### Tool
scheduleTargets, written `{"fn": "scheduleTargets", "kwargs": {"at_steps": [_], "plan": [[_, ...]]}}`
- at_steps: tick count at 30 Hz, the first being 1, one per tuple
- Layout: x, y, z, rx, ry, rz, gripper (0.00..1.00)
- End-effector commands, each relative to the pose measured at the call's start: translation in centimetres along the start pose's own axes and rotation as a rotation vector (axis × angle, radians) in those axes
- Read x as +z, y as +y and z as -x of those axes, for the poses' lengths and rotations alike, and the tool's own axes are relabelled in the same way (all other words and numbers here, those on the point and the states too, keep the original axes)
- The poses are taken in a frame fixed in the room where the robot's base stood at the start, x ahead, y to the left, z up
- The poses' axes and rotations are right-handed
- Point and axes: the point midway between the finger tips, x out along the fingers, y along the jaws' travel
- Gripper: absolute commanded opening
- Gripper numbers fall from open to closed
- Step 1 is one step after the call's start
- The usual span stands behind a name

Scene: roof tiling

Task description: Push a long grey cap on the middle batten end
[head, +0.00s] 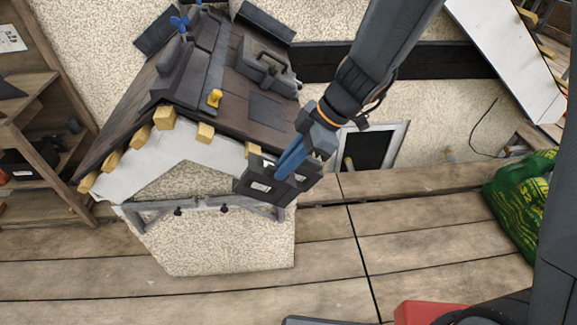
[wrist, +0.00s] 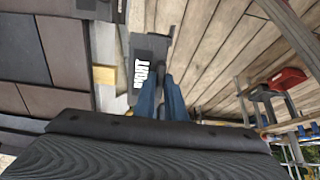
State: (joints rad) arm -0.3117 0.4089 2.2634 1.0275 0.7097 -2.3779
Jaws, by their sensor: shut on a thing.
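Pale wooden batten ends stick out along the gable edges of the small model roof. On the right slope an upper one (head: 165,117), a middle one (head: 205,132) and a lower one (head: 252,148) show, all without a cap. A dark grey box (head: 257,187) with white labels hangs at the gable's right; it also shows in the wrist view (wrist: 152,48), with a label that seems to read RIGHT. My gripper (head: 290,160), with blue fingers, points down at this box, fingertips at it. The fingers (wrist: 161,95) are shut on a grey cap, mostly hidden between them.
The roof (head: 225,65) carries dark tiles, a grey toolbox (head: 265,65) and a yellow item (head: 214,98). A grey rail (head: 200,203) crosses below the gable. A shelf stands left and a green bag (head: 525,200) right.

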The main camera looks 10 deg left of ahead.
Motion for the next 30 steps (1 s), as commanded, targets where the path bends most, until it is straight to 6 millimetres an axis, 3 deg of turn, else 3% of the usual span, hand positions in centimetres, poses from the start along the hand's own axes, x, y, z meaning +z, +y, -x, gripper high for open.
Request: {"fn": "scheduleTargets", "kwargs": {"at_steps": [20,30], "plan": [[-0.1,4.7,-0.5,0.0,0.0,0.0,0.0],[0.1,4.9,-0.7,0.001,0.0,0.0,0.0]]}}
